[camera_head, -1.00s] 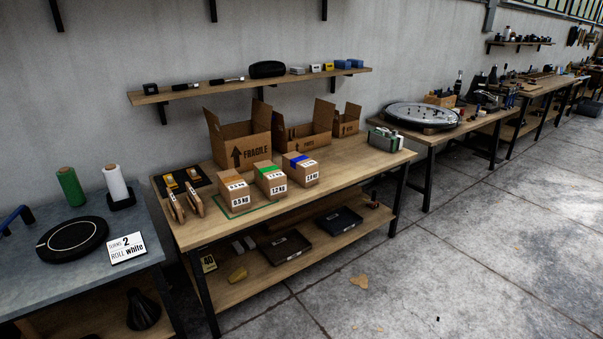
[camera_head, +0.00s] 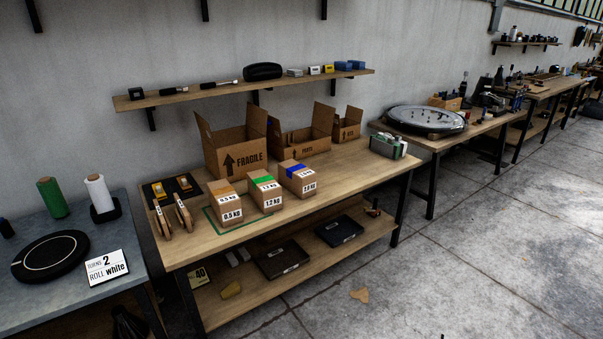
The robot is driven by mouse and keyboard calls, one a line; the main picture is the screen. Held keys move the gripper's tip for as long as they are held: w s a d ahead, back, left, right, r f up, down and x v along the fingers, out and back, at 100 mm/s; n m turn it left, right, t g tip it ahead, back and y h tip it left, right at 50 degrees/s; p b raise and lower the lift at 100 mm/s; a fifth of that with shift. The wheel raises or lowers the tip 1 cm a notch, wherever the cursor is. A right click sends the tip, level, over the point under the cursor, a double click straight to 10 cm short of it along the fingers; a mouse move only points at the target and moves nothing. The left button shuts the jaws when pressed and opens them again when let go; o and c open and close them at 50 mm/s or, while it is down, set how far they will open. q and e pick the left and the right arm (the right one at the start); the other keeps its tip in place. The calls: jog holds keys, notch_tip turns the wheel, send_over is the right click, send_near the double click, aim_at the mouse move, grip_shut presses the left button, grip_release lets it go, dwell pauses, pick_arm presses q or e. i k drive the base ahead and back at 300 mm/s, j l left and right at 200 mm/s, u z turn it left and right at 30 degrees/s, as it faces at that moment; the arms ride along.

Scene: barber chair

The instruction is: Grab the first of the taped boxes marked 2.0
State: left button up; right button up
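Three small taped cardboard boxes stand in a row on the wooden workbench (camera_head: 330,195). The left box (camera_head: 226,204) has orange tape and a 0.5 kg label. The middle box (camera_head: 265,191) has green tape and a 1.2 kg label. The right box (camera_head: 298,179) has blue tape; its label is small and hard to read, possibly 2.0 kg. A green outline on the bench top shows around the left and middle boxes. Neither of my grippers is in view.
Open cartons, one marked FRAGILE (camera_head: 238,150), stand behind the boxes. A grey table (camera_head: 60,230) with film rolls is farther left. A shelf (camera_head: 200,92) hangs above.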

aim_at(300, 181)
jog(key=i+l, duration=0.2)
jog(key=i, duration=0.25)
jog(key=i+l, duration=0.2)
jog(key=i, duration=0.3)
jog(key=i+l, duration=0.2)
jog(key=i, duration=0.25)
jog(key=l+z, duration=0.05)
